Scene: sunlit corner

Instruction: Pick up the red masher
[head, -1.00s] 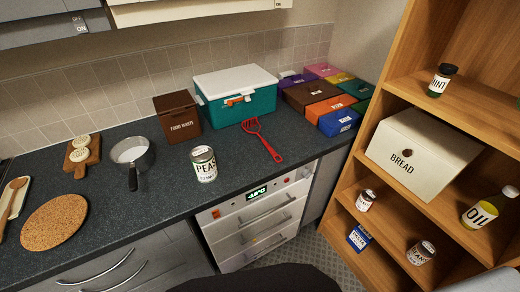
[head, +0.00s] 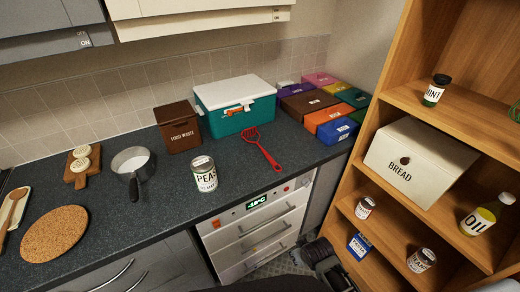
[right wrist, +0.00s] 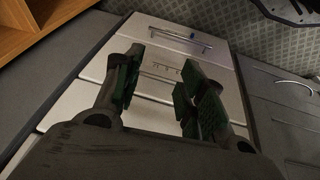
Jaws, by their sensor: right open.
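The red masher (head: 263,150) lies on the dark worktop (head: 225,225), in front of the teal cooler box with the white lid. Its slotted head points to the back and its handle reaches towards the front edge above the drawers. My right gripper (head: 325,258) shows low in the head view, below worktop height and in front of the drawer unit, well apart from the masher. In the right wrist view it (right wrist: 160,92) is open and empty, with drawer fronts behind its fingers. My left gripper is not in view.
A peas can (head: 204,174) stands left of the masher. The brown food waste box (head: 178,127) and teal cooler (head: 238,112) stand behind; coloured boxes (head: 326,112) fill the back right corner. A wooden shelf (head: 405,205) with a bread bin (head: 418,162) rises at the right.

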